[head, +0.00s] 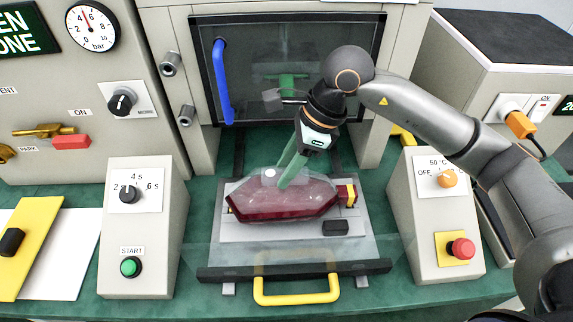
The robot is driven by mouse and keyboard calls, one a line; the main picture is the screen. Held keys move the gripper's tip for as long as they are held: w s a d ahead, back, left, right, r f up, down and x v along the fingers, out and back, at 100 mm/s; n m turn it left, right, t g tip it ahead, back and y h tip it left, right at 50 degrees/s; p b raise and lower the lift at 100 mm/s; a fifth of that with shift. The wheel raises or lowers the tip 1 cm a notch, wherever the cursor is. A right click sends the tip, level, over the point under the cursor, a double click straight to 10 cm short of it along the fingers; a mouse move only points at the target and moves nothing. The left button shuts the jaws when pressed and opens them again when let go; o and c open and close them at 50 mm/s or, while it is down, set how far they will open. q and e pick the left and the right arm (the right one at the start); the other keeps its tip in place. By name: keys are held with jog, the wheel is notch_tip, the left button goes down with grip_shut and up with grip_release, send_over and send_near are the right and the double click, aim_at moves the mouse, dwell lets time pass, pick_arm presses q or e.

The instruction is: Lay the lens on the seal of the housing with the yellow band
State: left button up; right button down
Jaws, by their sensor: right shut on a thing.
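The red, see-through lens (285,203) is over the grey fixture plate (235,230) in the middle of the head view. My right gripper (283,180) reaches down from the right and is shut on a pale, clear part at the lens's upper middle. A part with a yellow and dark red end (347,195), likely the yellow-banded housing, sticks out at the lens's right end. The lens covers most of the housing and its seal. I cannot tell whether the lens touches the seal. My left gripper is not in view.
A clear sheet with a black bar and yellow handle (297,298) is in front of the fixture. A glass door with a blue handle (221,80) stands behind, showing a gripper's reflection. Control boxes flank it, with a green start button (131,267) and red button (461,248).

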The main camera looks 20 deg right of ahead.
pick_arm(q)
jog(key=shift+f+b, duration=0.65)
jog(key=shift+b, duration=0.05)
dwell(1.3)
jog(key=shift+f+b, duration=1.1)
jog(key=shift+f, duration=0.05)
pick_arm(e)
jog(key=shift+f, duration=1.15)
jog(key=shift+c, duration=1.8)
grip_release()
jog(key=shift+d+r, duration=0.2)
jog(key=shift+r, duration=0.3)
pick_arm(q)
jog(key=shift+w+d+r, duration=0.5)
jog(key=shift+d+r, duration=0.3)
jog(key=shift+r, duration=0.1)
pick_arm(e)
jog(key=v, duration=1.1)
jog(key=shift+r, duration=0.25)
